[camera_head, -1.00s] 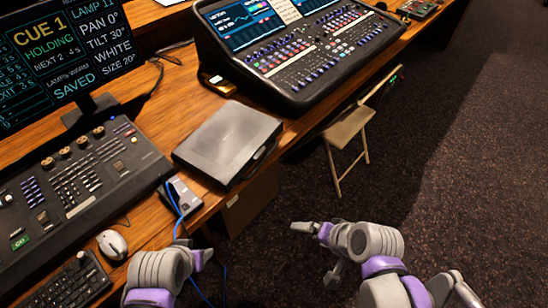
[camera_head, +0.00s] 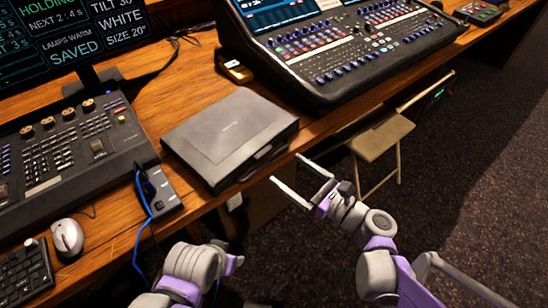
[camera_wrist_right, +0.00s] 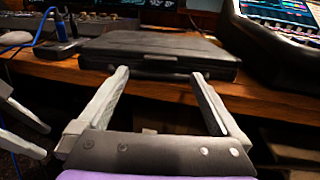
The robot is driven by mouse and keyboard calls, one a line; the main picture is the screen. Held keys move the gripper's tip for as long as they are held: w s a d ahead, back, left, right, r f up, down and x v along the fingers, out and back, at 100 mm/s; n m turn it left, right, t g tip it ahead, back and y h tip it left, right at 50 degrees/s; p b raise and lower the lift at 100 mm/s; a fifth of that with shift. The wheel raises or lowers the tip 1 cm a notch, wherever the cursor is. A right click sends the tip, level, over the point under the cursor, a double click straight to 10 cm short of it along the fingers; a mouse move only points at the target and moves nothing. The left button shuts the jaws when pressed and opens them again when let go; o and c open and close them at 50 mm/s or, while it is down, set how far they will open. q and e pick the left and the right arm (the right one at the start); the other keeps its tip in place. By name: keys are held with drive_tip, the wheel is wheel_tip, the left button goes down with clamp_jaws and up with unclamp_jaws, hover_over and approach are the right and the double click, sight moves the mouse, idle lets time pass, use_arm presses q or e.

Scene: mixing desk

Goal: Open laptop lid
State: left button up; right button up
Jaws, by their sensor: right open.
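The laptop (camera_head: 228,132) is a dark, rugged case lying on the wooden desk with its lid shut. A handle shows on its front edge, facing my right gripper. My right gripper (camera_head: 285,169) is open and empty, just off the desk's front edge, its fingers pointing at the laptop's front. In the right wrist view the laptop (camera_wrist_right: 160,50) lies straight ahead, with the fingertips (camera_wrist_right: 160,74) just short of it, one toward each end of the handle. My left gripper (camera_wrist_right: 22,128) shows at the left edge of that view, its two pale fingers apart and empty.
A lighting console (camera_head: 70,165), mouse (camera_head: 67,237) and keyboard (camera_head: 25,277) are left of the laptop. A small box (camera_head: 160,192) with a blue cable stands close by. A large mixing console (camera_head: 335,50) is behind right. A folding chair (camera_head: 380,138) stands right of my right gripper.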

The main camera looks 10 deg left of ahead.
sight(266, 154)
drive_tip(key=x, duration=0.6)
drive_tip(key=shift+w+a, duration=0.25)
drive_tip(key=shift+a, duration=0.1)
clamp_jaws()
